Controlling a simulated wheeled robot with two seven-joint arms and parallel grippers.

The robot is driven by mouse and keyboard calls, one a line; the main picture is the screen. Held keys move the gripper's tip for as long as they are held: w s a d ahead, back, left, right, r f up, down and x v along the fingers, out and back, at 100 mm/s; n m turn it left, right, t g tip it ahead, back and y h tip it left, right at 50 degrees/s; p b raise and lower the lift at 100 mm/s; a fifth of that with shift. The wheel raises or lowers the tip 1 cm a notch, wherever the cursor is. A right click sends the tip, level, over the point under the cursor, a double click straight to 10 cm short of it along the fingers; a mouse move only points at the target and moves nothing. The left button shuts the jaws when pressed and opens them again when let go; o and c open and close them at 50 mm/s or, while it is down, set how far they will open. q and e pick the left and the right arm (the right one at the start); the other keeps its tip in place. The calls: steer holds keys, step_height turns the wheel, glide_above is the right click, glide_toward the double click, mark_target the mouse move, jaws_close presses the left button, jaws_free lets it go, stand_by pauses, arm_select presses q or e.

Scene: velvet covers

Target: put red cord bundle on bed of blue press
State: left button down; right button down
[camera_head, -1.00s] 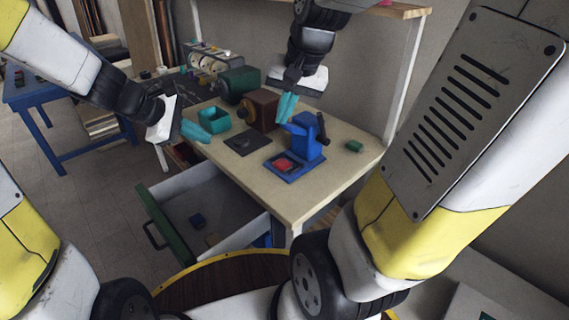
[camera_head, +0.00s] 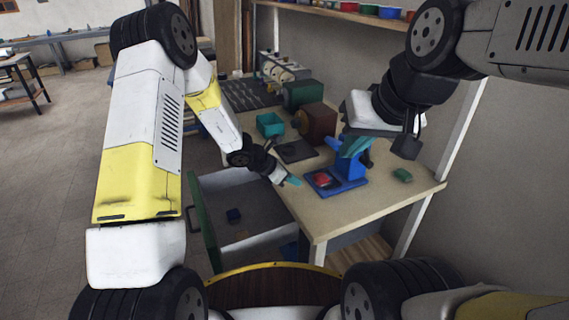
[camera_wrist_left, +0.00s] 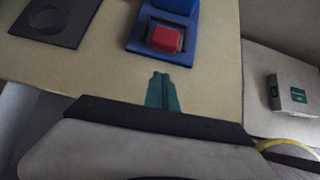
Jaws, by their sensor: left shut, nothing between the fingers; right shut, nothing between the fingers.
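The red cord bundle (camera_head: 322,180) rests on the bed of the blue press (camera_head: 350,170), near the front of the table. In the left wrist view the red bundle (camera_wrist_left: 165,39) sits within the outline of the blue bed (camera_wrist_left: 150,50). My left gripper (camera_head: 293,181) is shut and empty, just left of the press bed and apart from it. Its teal fingers (camera_wrist_left: 161,91) point at the bed in the wrist view. My right gripper (camera_head: 352,147) is shut and empty at the upper part of the press; I cannot tell whether it touches it.
A black plate (camera_head: 296,150), teal bin (camera_head: 270,124) and dark red machine (camera_head: 317,122) stand behind. A green block (camera_head: 402,175) lies right of the press; the table's front right is clear.

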mark_target(317, 179)
arm_select(q)
steer(key=d, duration=0.1)
steer(key=w+d+f, duration=0.1)
steer(key=d, duration=0.1)
steer(key=shift+w+d+f, duration=0.3)
steer(key=shift+w+d, duration=0.35)
steer(key=shift+d, duration=0.4)
steer(key=shift+w+d, duration=0.3)
steer(key=shift+d, duration=0.25)
steer(key=shift+w+d, duration=0.25)
steer(key=shift+d, duration=0.3)
steer(key=shift+a, duration=0.1)
